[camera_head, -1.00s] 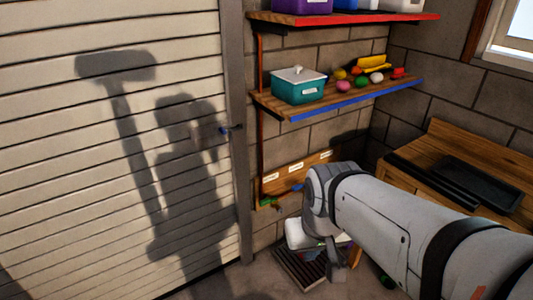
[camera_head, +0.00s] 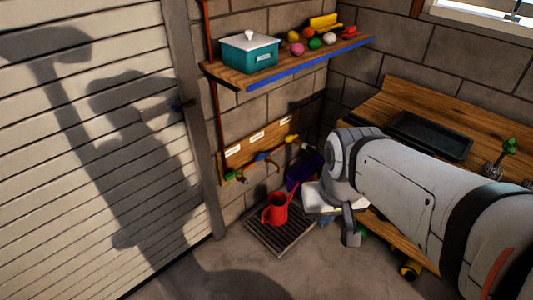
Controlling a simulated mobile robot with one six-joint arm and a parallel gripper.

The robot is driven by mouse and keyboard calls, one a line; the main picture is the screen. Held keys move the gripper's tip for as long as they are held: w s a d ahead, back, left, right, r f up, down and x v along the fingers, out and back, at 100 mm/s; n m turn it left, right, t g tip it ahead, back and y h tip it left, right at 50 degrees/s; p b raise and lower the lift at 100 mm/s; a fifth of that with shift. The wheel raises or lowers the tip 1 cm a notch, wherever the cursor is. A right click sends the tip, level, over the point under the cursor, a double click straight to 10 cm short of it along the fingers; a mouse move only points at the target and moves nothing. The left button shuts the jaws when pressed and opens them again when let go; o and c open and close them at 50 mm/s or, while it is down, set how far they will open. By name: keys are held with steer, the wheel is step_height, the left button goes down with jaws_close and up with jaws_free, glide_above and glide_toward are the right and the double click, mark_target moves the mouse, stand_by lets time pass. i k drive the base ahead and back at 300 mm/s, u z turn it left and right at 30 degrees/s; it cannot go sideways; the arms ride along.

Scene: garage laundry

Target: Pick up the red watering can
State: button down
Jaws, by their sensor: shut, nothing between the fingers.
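The red watering can (camera_head: 274,212) stands upright on a dark slatted mat (camera_head: 268,237) on the floor, below the wall rack. Its spout points up and to the right. My gripper (camera_head: 350,238) hangs at the end of my arm, to the right of the can and apart from it. It is small in the view and looks shut and empty. The can is in clear sight, with nothing in front of it.
A shelf (camera_head: 240,82) with a teal box (camera_head: 249,50) hangs above. A wooden bench (camera_head: 455,105) stands right. The floor (camera_head: 230,265) in front is clear.

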mark_target(278, 201)
steer(key=u, duration=0.05)
steer(key=k, duration=0.4)
steer(key=z, duration=0.05)
steer(key=i, duration=1.05)
steer(key=u, duration=0.6)
